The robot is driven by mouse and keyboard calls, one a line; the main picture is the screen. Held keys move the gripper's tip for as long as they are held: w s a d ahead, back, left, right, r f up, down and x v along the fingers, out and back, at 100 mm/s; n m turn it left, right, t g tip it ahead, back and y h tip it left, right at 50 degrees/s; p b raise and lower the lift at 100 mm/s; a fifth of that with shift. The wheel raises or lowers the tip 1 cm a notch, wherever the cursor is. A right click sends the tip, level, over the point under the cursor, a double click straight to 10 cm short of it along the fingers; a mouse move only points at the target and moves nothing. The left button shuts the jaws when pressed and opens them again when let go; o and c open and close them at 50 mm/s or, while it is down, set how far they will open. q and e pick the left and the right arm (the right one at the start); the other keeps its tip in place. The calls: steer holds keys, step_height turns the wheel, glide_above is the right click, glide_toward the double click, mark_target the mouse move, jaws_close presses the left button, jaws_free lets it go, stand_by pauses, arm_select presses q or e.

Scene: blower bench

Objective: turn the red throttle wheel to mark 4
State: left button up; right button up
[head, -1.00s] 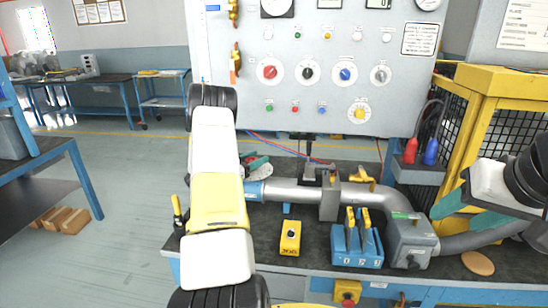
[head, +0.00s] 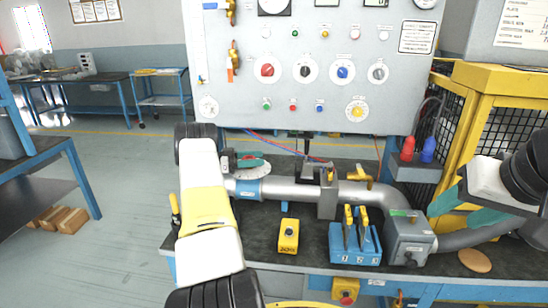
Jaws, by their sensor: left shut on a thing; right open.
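The red throttle wheel (head: 250,156) shows as a small patch of red above a pale round dial plate (head: 250,174) at the left end of the grey pipe. The dial's marks are too small to read. My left gripper (head: 247,163), with teal fingers, is at the wheel and shut on it. The fingers and my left arm hide much of the wheel and part of the plate. My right gripper (head: 474,208) is open and empty at the right, in front of the yellow frame and away from the wheel.
The grey pipe (head: 285,189) runs along the dark bench to a grey box (head: 409,241). A yellow button box (head: 288,236) and a blue block with yellow-handled tools (head: 354,244) stand in front. The control panel (head: 330,110) rises behind.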

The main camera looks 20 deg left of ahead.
stand_by(0.4)
arm_select(q)
steer(key=o, duration=1.4)
steer(key=shift+c, duration=0.2)
steer(key=shift+r, duration=0.35)
steer(key=r, duration=0.2)
steer(key=s+r, duration=0.1)
steer(key=shift+d, duration=0.3)
steer(key=s+d, duration=0.2)
steer(key=s, duration=0.2)
steer(key=s+d, duration=0.3)
steer(key=s, duration=0.1)
steer(key=s+d+r, duration=0.1)
steer(key=s+d, duration=0.1)
steer(key=s, duration=0.3)
steer(key=shift+d+r, duration=0.1)
steer(key=shift+d, duration=0.1)
steer(key=shift+w, duration=0.1)
